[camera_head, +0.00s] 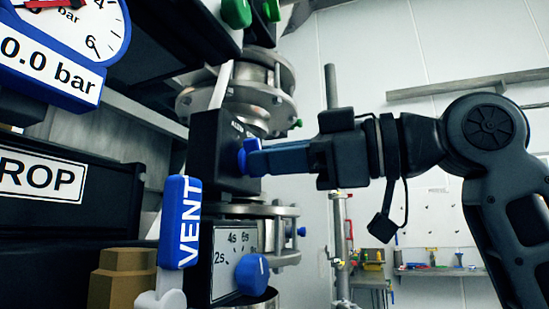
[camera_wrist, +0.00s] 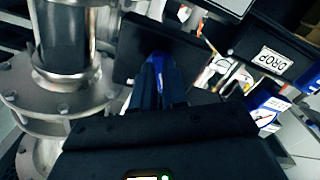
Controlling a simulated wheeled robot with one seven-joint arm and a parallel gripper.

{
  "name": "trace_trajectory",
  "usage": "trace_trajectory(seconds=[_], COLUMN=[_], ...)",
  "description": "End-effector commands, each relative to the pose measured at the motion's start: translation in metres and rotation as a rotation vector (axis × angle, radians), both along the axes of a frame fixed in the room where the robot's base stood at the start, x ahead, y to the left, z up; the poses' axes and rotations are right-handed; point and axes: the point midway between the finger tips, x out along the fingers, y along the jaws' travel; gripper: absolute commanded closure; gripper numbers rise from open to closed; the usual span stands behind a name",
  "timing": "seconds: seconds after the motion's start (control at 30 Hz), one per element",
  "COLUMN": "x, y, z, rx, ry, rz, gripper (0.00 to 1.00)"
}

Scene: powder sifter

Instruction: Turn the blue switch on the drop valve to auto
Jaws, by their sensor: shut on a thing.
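The blue switch (camera_head: 244,157) sits on the face of a black control box (camera_head: 206,150) on the drop valve. My gripper (camera_head: 262,160) comes in from the right and its fingers are shut on the blue switch. In the wrist view the fingers (camera_wrist: 160,82) reach the black box (camera_wrist: 150,42), with a blue part of the switch (camera_wrist: 172,72) showing beside them. The fingers hide much of the switch, and its setting cannot be read. The lettering on the box is too small and angled to read.
Below is a timer box (camera_head: 222,258) with a blue knob (camera_head: 252,274). A blue VENT handle (camera_head: 180,222) and a DROP label (camera_head: 40,178) are at left. Green knobs (camera_head: 236,12) are above. Steel flanges (camera_head: 245,100) stand close behind. The room at right is open.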

Motion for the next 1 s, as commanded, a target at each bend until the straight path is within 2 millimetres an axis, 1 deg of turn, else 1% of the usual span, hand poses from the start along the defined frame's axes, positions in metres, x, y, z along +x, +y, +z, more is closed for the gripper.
trace_trajectory(seconds=[0.03, 0.2, 0.3, 0.53, 0.63, 1.0], x=[0.000, 0.000, 0.000, 0.000, -0.003, -0.021], y=[0.000, 0.000, 0.000, -0.001, -0.008, -0.061], z=[0.000, 0.000, 0.000, 0.000, 0.000, -0.001], rx=[-0.001, -0.001, -0.001, 0.000, 0.001, 0.000], ry=[0.000, 0.000, 0.000, 0.001, 0.001, 0.001], rz=[-0.001, -0.001, -0.001, 0.000, -0.001, -0.002], gripper=[0.85, 0.69, 0.62, 0.62, 0.62, 0.62])
